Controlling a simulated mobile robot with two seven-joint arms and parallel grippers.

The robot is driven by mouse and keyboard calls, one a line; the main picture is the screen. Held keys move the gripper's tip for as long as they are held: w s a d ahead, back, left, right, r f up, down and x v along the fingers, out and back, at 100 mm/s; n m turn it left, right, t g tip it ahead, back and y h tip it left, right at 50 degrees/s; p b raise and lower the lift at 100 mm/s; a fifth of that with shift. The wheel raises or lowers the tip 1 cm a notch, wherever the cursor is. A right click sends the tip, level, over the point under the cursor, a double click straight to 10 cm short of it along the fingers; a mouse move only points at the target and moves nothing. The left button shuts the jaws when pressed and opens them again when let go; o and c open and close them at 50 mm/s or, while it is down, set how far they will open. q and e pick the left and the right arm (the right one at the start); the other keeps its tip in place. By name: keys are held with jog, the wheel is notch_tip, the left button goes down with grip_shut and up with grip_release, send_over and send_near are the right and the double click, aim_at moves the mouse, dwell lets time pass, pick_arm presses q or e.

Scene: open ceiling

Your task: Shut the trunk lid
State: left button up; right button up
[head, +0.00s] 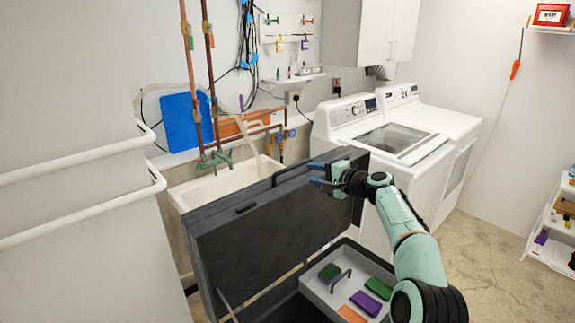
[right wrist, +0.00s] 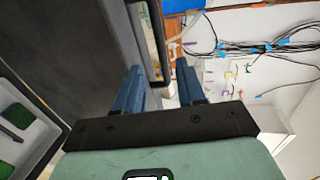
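The trunk is dark, and its lid (head: 262,235) stands open, raised up and tilted back. A black handle (head: 290,171) runs along the lid's top edge. The handle also shows as a loop in the right wrist view (right wrist: 160,40). My right gripper (head: 317,174) is at the upper right of the lid, by the handle. Its blue fingers (right wrist: 158,88) are apart, and the end of the handle loop appears between them. I cannot tell whether they touch it. The trunk's body is partly hidden by my right arm. My left gripper is out of view.
A grey tray (head: 320,289) with green, purple and orange items sits in the trunk. Behind the lid are a sink (head: 222,186) and a white washer (head: 385,143). A white rail (head: 85,215) is at left. Bare floor (head: 490,260) lies to the right.

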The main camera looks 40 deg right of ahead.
aim_at(293, 168)
jog(key=p+x, duration=0.2)
jog(key=x, duration=0.3)
jog(key=p+x, duration=0.2)
jog(key=x, duration=0.3)
jog(key=shift+w+r, duration=0.2)
jog(key=shift+w+f, duration=0.25)
jog(key=shift+w, duration=0.2)
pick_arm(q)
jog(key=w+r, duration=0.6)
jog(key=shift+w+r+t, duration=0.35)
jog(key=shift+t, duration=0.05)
pick_arm(e)
jog(key=shift+f, duration=0.1)
jog(key=shift+s, duration=0.1)
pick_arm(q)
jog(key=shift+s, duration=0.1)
pick_arm(e)
grip_shut()
